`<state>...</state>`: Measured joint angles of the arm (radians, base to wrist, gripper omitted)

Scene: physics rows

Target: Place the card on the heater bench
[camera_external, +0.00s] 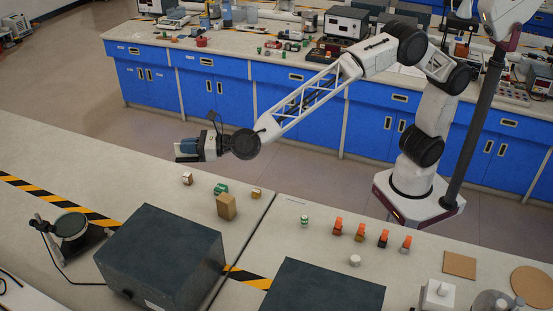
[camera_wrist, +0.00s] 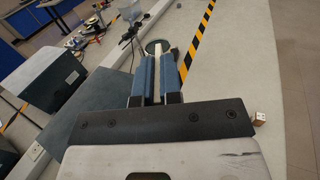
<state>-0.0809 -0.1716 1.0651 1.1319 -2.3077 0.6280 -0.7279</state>
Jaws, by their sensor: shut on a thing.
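My gripper (camera_external: 186,150) is held out above the near bench in the external view, pointing left. In the wrist view its two blue fingers (camera_wrist: 157,78) are shut on a thin pale strip, which looks like the card (camera_wrist: 158,56) seen edge-on. The card is hard to make out in the external view. No surface is clearly marked as the heater bench. Two large dark grey boxes stand on the near bench, one at left (camera_external: 165,255) and one at centre (camera_external: 325,288). My gripper is above and behind the left box, apart from it.
A round dark disc on a stand (camera_external: 71,226) stands at the far left. Small blocks, including a brown box (camera_external: 226,206), sit below and right of my gripper. Several orange-topped items (camera_external: 360,232) line up at right. Striped tape (camera_external: 48,193) crosses the bench.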

